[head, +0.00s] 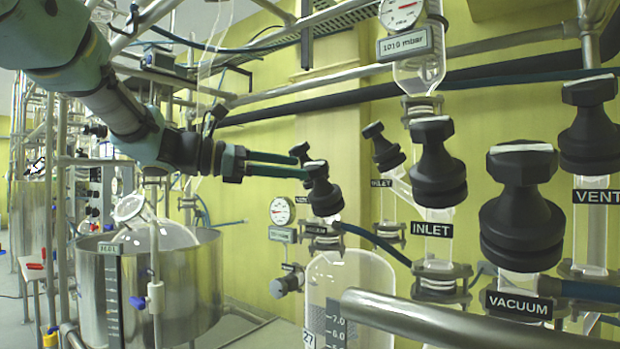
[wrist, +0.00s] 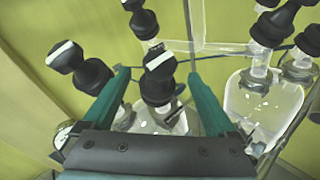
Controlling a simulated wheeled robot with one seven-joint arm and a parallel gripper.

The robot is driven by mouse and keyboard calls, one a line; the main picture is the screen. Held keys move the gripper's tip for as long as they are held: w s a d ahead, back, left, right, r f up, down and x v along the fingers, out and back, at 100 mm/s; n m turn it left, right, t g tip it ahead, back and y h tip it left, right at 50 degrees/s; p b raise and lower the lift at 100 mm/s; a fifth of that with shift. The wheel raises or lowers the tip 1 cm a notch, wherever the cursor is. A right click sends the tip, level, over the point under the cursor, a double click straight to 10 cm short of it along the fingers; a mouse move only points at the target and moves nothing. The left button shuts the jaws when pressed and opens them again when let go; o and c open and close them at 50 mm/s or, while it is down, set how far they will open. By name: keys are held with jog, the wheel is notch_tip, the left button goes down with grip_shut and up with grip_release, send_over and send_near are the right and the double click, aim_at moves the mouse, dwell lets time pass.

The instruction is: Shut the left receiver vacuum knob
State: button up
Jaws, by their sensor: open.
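My gripper (head: 305,168) reaches in from the left, open, its two green fingers pointing at a black knob (head: 322,192) with a pale bar on its handle. In the wrist view the fingertips (wrist: 158,76) lie on either side of a black knob (wrist: 158,88) with a white bar running slantwise. Another black knob (wrist: 80,70) is just outside the left finger.
A black knob (head: 300,152) is close behind the fingers. INLET knobs (head: 383,150) (head: 437,165) stand to the right. The large VACUUM knob (head: 520,205) and VENT knob (head: 590,130) are nearer. A metal rail (head: 470,325) crosses the front; a steel vessel (head: 190,285) is left.

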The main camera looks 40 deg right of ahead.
jog(key=shift+b+v, duration=0.5)
jog(key=shift+v, duration=1.85)
jog(key=shift+f, duration=0.1)
